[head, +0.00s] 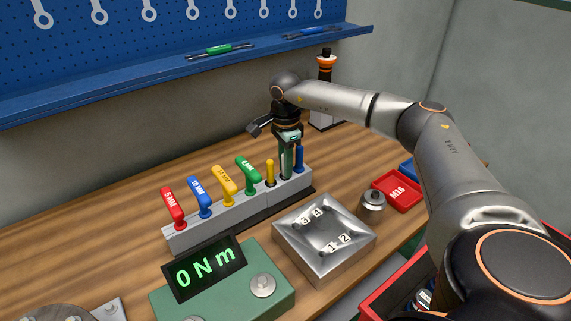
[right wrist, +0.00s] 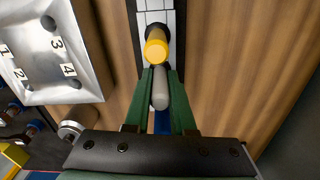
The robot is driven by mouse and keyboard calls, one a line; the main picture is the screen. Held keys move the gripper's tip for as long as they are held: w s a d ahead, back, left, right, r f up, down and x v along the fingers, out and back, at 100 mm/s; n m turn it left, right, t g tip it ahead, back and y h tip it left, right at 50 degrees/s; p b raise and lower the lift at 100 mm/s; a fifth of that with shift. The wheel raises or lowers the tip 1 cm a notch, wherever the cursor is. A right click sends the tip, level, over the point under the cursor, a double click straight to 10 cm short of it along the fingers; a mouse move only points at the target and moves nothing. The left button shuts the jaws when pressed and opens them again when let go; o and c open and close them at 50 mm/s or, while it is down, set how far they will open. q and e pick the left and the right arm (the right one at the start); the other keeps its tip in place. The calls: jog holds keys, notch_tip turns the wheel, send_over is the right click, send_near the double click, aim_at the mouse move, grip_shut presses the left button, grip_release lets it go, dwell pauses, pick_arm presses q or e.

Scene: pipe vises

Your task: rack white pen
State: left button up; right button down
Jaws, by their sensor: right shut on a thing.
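The white pen (right wrist: 160,88) shows in the right wrist view as a pale rounded end between the green fingers of my right gripper (right wrist: 160,85). The gripper is shut on it. In the head view my right gripper (head: 287,163) points down over the right part of the grey rack (head: 215,219), between the yellow pen (head: 270,172) and the blue pen (head: 299,158). The fingers hide the white pen there. The yellow pen also shows in the right wrist view (right wrist: 156,47), standing in the rack. How deep the white pen sits is hidden. My left gripper is not in view.
Red, blue, yellow and green hex keys (head: 248,173) stand in the rack's left part. In front are a metal block with numbered holes (head: 330,262), a torque display (head: 205,268), a steel cylinder (head: 371,205) and a red M16 tray (head: 397,192). A blue shelf (head: 130,88) hangs behind.

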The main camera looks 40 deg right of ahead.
jog(key=c, duration=0.9)
grip_release()
jog(key=shift+s+f, duration=0.15)
jog(key=shift+f, duration=0.05)
jog(key=shift+o, duration=1.1)
jog(key=shift+r, duration=0.15)
notch_tip(320, 180, up, 12)
jog(key=shift+r, duration=0.15)
